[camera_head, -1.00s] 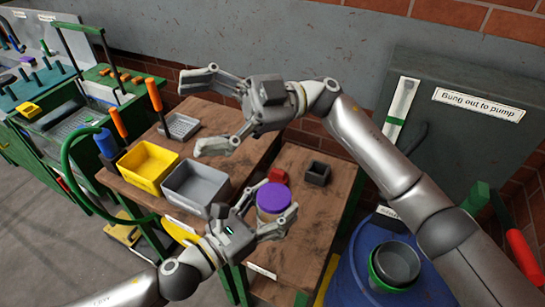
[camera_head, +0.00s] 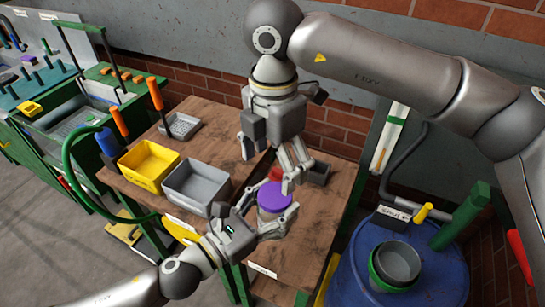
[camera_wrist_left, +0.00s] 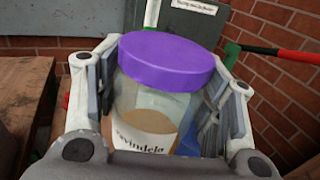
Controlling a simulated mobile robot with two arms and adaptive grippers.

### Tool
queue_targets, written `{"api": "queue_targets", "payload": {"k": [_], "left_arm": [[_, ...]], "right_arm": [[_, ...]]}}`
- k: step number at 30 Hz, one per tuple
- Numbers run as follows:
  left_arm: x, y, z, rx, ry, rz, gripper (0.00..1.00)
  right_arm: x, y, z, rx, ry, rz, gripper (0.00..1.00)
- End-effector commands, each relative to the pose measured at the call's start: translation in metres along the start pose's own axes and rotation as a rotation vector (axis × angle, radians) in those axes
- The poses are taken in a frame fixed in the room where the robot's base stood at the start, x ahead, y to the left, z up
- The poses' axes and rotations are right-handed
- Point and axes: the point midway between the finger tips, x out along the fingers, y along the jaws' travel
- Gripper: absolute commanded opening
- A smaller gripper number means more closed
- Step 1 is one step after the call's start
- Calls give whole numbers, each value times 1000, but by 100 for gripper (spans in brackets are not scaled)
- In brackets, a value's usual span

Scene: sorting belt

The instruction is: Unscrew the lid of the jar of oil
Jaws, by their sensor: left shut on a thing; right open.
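The jar of oil (camera_head: 270,214) is a clear jar with a pale label and amber contents, standing upright. Its purple lid (camera_head: 274,196) is on top. My left gripper (camera_head: 268,222) is shut around the jar's body; the left wrist view shows the jar (camera_wrist_left: 150,112) between its fingers, with the purple lid (camera_wrist_left: 168,52) above them. My right gripper (camera_head: 268,172) is open and points down just above and behind the lid, its fingers close to the lid's far edge. I cannot tell whether they touch it.
A yellow bin (camera_head: 147,166) and a grey bin (camera_head: 195,184) stand left of the jar. A small dark box (camera_head: 318,173) and a red item (camera_head: 276,174) are behind it. A blue drum (camera_head: 437,262) with nested pots stands to the right.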

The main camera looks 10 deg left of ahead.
Motion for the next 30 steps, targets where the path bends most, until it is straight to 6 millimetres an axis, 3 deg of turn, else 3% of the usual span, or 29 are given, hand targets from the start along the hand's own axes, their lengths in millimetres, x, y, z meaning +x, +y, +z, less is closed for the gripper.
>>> {"api": "queue_targets", "payload": {"k": [12, 25, 30], "left_arm": [[0, 0, 1, 0, -2, 0, 0], [0, 0, 1, 0, -2, 0, 0], [0, 0, 1, 1, -2, 0, 0]], "right_arm": [[61, 0, -2, -3, 6, -1, 81], [72, 0, -2, -4, 6, 0, 81], [72, 0, -2, -4, 6, 0, 60]]}}
